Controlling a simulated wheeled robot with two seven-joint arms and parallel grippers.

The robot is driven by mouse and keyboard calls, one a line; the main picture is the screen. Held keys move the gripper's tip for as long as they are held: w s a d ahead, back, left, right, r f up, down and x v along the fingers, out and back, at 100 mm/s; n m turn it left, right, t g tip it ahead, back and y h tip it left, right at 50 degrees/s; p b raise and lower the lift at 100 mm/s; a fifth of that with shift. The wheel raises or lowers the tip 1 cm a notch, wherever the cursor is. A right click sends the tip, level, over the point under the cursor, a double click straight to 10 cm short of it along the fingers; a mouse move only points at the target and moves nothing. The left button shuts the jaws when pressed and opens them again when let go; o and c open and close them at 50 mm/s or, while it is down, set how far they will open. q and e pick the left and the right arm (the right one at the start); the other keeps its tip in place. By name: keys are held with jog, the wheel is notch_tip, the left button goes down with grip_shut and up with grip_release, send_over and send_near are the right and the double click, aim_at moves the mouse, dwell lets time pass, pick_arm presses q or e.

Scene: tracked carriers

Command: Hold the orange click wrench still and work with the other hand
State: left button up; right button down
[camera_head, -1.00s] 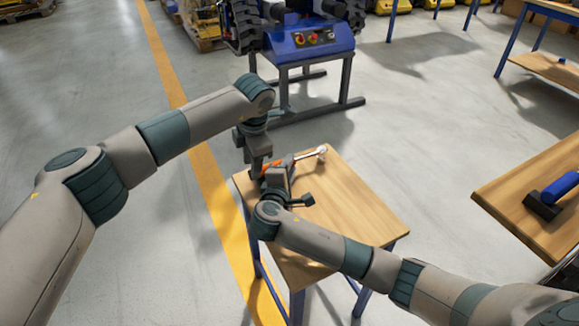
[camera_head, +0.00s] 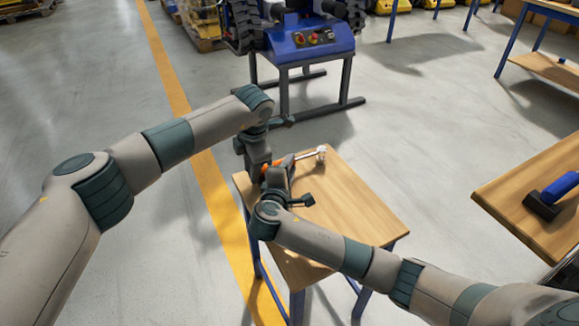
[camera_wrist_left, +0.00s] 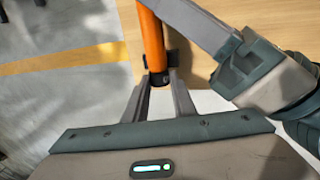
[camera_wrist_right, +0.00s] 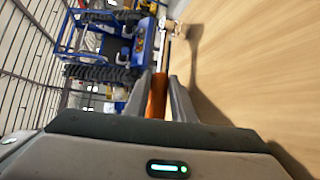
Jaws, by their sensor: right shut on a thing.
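The click wrench has an orange handle (camera_head: 285,161), a bright shaft and a round head, and extends over the small wooden table in the head view. My right gripper (camera_wrist_right: 158,85) is shut on the orange handle, with the shaft and head (camera_wrist_right: 171,27) reaching away beyond its fingertips. My left gripper (camera_wrist_left: 160,80) is at the dark end of the handle, its fingers apart on either side of it. The orange handle (camera_wrist_left: 151,42) runs up from there towards my right gripper. In the head view both grippers sit close together and partly hide the handle.
The small wooden table (camera_head: 350,205) has a clear top to the right. A second bench (camera_head: 500,195) at the right carries a blue-handled tool (camera_head: 555,193). A blue machine on a stand (camera_head: 310,40) stands behind the table.

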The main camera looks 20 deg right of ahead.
pick_arm(q)
jog(key=shift+w, duration=0.15)
jog(key=shift+w+g, duration=0.2)
jog(key=shift+g, duration=1)
jog(key=shift+a+r, duration=0.1)
jog(key=o, duration=0.7)
jog(key=shift+r, duration=0.1)
jog(key=shift+s+r, duration=0.1)
jog(key=shift+r, duration=2.3)
